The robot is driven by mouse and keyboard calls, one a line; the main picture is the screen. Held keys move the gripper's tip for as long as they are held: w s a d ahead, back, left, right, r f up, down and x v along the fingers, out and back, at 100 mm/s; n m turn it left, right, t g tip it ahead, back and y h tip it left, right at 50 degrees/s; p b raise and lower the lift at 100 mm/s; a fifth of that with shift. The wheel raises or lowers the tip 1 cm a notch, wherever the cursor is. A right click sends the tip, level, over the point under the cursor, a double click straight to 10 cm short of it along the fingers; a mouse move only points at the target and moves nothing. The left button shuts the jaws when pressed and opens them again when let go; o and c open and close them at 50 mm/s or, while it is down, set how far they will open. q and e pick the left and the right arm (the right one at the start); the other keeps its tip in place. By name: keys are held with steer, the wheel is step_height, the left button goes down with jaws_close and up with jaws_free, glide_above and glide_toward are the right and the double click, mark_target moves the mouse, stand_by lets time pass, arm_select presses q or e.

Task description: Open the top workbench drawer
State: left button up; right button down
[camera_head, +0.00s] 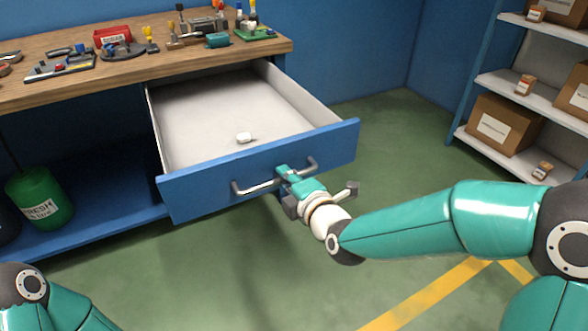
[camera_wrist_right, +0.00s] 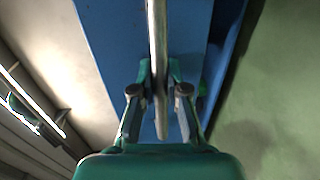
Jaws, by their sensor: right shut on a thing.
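The top workbench drawer (camera_head: 190,195) has a blue front and a pale inside, and it stands pulled well out from under the wooden top. Its metal bar handle (camera_head: 256,187) runs across the front. My right gripper (camera_head: 285,173) is shut on the handle near its middle. In the right wrist view the handle (camera_wrist_right: 157,50) runs between the two fingers of my right gripper (camera_wrist_right: 160,105), in front of the blue drawer front (camera_wrist_right: 118,40).
The workbench (camera_head: 100,80) carries tools, a red box (camera_head: 112,36) and other parts. A green canister (camera_head: 40,199) stands on its blue lower shelf. Shelving with cardboard boxes (camera_head: 497,124) stands at the right. The green floor between is clear.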

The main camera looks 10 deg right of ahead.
steer(key=shift+s+f, duration=0.25)
steer(key=shift+s, duration=0.3)
steer(key=c, duration=1.2)
jaws_free()
steer(key=shift+r, duration=0.1)
steer(key=shift+d, duration=0.1)
steer(key=shift+r, duration=0.1)
steer(key=v, duration=0.7)
steer(key=shift+s, duration=0.25)
